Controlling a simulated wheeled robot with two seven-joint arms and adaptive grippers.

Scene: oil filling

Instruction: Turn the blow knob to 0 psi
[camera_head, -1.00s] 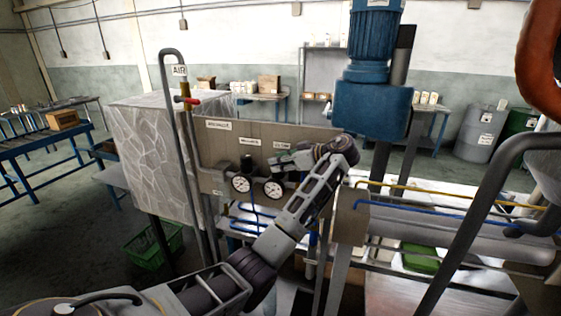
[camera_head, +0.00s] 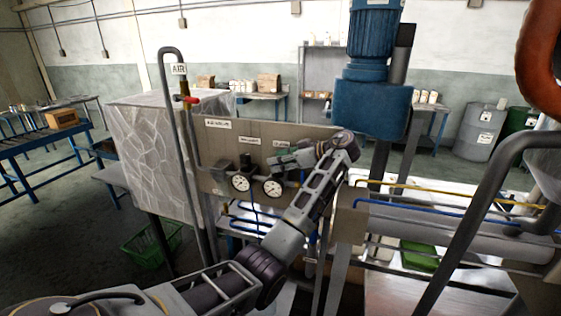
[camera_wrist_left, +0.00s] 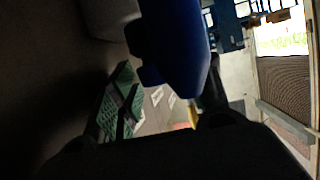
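A grey panel (camera_head: 220,183) bears labels too small to read and two round white gauges, a left one (camera_head: 240,183) and a right one (camera_head: 273,187). A black knob (camera_head: 246,162) shows above the left gauge. My left gripper (camera_head: 281,160) is at the panel above the right gauge and hides what is there, so I cannot tell which knob is the blow knob or whether the gripper touches one. In the left wrist view a ridged green-and-grey piece (camera_wrist_left: 118,97) shows at left, with a dark blue shape (camera_wrist_left: 172,45) in front. My right gripper is out of view.
A grey pipe with a red-handled valve (camera_head: 187,100) and an AIR sign stands left of the panel. A large blue motor (camera_head: 372,95) rises at right of my left arm. A green basket (camera_head: 150,243) sits on the floor. Blue and yellow pipes run at right.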

